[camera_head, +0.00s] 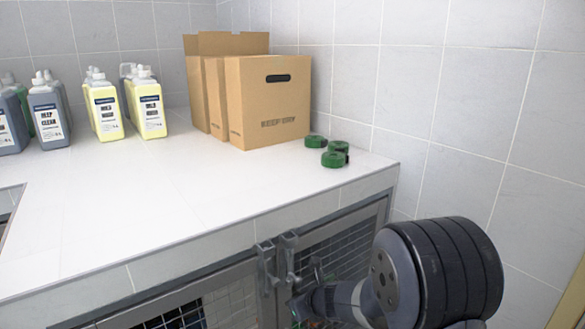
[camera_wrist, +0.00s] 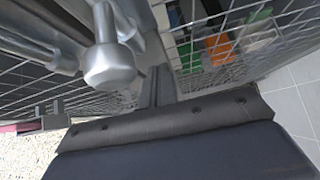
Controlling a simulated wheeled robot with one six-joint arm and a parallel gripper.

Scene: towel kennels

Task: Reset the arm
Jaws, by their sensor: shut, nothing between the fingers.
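My arm (camera_head: 430,275) reaches in from the lower right in the head view, in front of the kennel doors (camera_head: 340,245) below the counter. My gripper (camera_wrist: 170,125) fills the bottom of the wrist view as a dark block with a screwed edge. It is shut with nothing held. In the wrist view it is close to a rounded metal latch part (camera_wrist: 108,65) and the wire mesh (camera_wrist: 225,75). The gripper's end is hard to make out in the head view, low by the door latches (camera_head: 278,262).
The white counter (camera_head: 150,210) holds bottles (camera_head: 105,105), cardboard boxes (camera_head: 270,100) and green rolls (camera_head: 335,155). Its front is clear. Tiled wall (camera_head: 450,130) stands at the right. Orange (camera_wrist: 219,49) and green items show behind the mesh in the wrist view.

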